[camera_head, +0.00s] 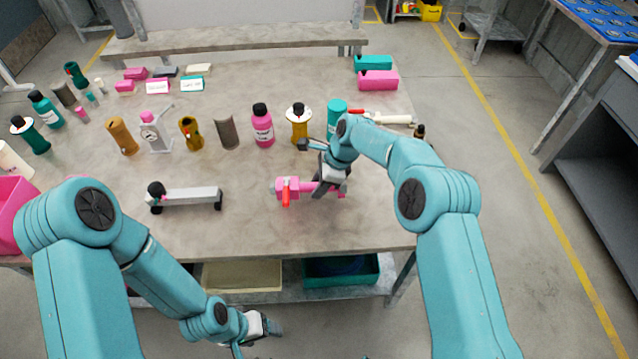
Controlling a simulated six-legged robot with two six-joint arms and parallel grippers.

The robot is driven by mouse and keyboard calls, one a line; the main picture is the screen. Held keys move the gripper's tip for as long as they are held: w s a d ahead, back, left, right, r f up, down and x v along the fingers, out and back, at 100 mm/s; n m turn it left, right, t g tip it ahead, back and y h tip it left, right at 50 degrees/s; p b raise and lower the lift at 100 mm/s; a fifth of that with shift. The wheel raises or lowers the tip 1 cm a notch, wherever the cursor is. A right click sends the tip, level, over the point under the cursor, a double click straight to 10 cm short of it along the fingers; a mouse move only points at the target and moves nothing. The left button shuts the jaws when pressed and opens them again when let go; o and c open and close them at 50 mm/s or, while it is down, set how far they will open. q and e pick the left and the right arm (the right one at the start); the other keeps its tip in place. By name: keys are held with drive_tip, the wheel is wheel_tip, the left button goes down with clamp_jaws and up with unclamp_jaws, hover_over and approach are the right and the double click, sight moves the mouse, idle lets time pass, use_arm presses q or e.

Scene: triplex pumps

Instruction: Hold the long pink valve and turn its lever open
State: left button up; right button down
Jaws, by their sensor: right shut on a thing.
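The long pink valve (307,186) lies on the table near its front right part. Its red lever (286,194) is at the valve's left part and points toward the table's front edge. My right gripper (325,187) reaches down from the right and is shut on the right part of the pink valve; its fingers partly hide that part. My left gripper (270,330) is low, in front of the table and below its top, apart from the valve. Whether its fingers are open is too small to tell.
A grey bar-shaped fixture (190,197) stands left of the valve. Bottles and cylinders line the middle, including a pink bottle (262,127) and a teal cylinder (336,118). Another red-levered part (380,117) lies behind my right arm. The tabletop's front right is clear.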

drive_tip(key=shift+f+b, duration=1.35)
drive_tip(key=shift+f, duration=0.65)
idle(1.0)
drive_tip(key=c, duration=0.7)
unclamp_jaws()
drive_tip(key=shift+c, duration=0.2)
